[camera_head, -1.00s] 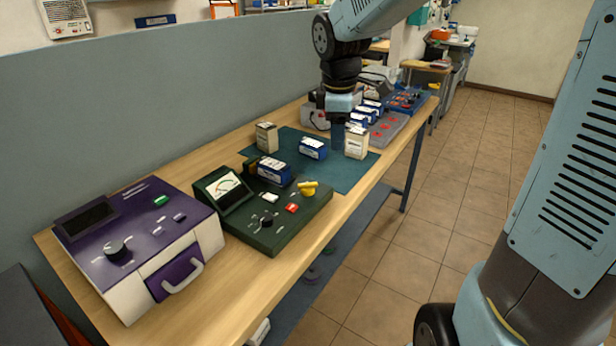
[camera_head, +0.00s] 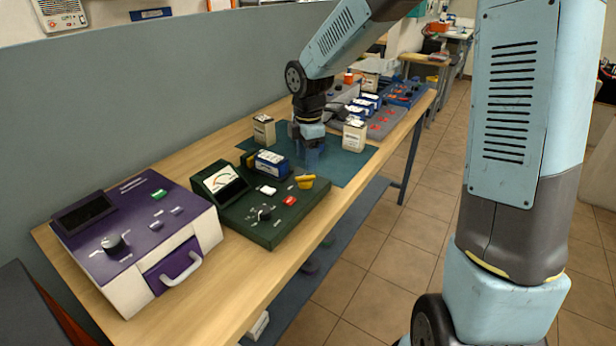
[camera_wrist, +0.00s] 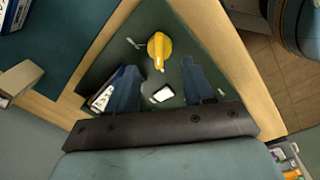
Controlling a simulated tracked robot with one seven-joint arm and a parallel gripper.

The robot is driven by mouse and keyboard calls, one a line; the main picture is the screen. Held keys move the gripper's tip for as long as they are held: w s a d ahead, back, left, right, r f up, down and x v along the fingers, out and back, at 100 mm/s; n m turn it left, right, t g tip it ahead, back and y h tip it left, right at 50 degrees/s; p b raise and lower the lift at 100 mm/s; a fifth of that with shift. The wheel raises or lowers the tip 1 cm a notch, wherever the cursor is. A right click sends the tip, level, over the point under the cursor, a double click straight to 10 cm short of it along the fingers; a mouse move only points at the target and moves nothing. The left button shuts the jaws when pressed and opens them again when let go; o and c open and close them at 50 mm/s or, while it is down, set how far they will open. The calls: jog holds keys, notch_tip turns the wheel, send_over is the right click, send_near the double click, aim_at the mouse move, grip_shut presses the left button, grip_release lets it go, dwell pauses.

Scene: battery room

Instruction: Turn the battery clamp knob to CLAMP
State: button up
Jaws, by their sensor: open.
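A yellow knob (camera_head: 305,181) stands at the back right of a dark green tester (camera_head: 272,230) on the bench. It also shows in the wrist view (camera_wrist: 158,48); its label is too small to read. A blue battery (camera_head: 268,164) with a white top sits at the tester's rear edge. My gripper (camera_head: 309,164) points down behind the yellow knob, over the mat side of the tester. In the wrist view, its two blue fingers (camera_wrist: 160,72) are apart and empty, with the knob just beyond their tips, not between them.
The tester also has a meter (camera_head: 222,182), a black knob (camera_head: 264,213), a red button (camera_head: 289,201) and a white switch (camera_head: 267,190). A purple-and-white unit (camera_head: 180,235) stands to the left. Cream boxes (camera_head: 355,135) (camera_head: 264,130) stand on the teal mat (camera_head: 350,165).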

aim_at(306, 177)
jog(key=f, duration=0.7)
jog(key=shift+w+f, duration=0.1)
jog(key=shift+w, duration=0.1)
jog(key=shift+c, duration=0.4)
